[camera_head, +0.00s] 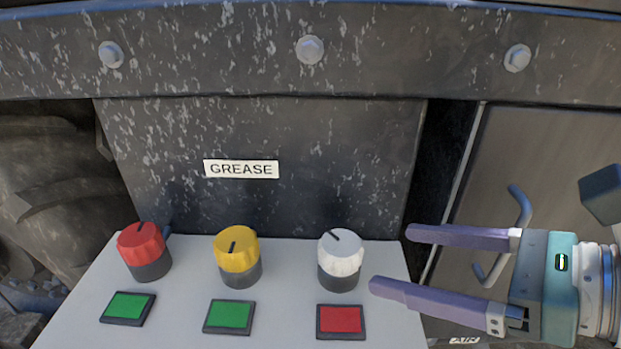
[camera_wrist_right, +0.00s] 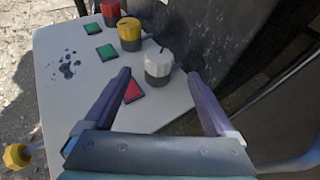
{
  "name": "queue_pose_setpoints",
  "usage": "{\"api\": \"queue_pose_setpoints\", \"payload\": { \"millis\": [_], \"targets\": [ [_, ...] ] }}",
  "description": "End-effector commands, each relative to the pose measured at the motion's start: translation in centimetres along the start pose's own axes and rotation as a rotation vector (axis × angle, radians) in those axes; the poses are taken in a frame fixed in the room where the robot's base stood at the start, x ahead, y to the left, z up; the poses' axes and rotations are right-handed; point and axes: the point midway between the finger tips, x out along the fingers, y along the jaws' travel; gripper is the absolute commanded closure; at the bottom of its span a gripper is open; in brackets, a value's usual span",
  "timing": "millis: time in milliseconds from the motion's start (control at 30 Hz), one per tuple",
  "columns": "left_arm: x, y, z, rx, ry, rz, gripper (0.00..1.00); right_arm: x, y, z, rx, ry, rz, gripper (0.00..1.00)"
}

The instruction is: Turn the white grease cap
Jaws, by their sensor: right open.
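The white grease cap (camera_head: 341,252) sits on a dark base at the right end of a row of caps on a pale panel. Its dark pointer line slants to the upper left in the head view. It also shows in the right wrist view (camera_wrist_right: 159,62), ahead of and between my fingers. My right gripper (camera_head: 390,260) is open and empty, coming in from the right with its fingertips just right of the cap, apart from it. In the right wrist view the gripper (camera_wrist_right: 160,75) has its fingers spread wide. My left gripper is not in view.
A yellow cap (camera_head: 237,250) and a red cap (camera_head: 142,247) stand left of the white one. In front are two green squares (camera_head: 229,316) (camera_head: 128,308) and a red square (camera_head: 341,320). A dark wall with a GREASE label (camera_head: 241,169) rises behind. A bent handle (camera_head: 520,208) is at right.

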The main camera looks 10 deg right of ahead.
Motion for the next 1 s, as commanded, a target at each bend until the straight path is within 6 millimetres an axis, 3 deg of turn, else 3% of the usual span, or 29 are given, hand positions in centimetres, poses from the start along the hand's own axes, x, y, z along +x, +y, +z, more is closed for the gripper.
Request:
{"api": "queue_pose_setpoints", "payload": {
  "millis": [267, 500, 900, 1000],
  "targets": [
    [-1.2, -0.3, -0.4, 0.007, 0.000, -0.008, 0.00, 4.3, 0.0, 0.5, -0.002, -0.006, -0.001, 0.10],
    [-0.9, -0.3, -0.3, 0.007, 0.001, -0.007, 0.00, 8.0, -0.1, 0.2, 0.002, -0.004, -0.002, 0.10],
    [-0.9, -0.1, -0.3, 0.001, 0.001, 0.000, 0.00, 8.9, 0.0, 0.1, 0.002, -0.002, -0.002, 0.10],
    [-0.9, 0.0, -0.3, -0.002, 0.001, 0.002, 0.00, 8.9, -0.1, 0.2, 0.002, -0.002, -0.002, 0.20]
  ]
}}
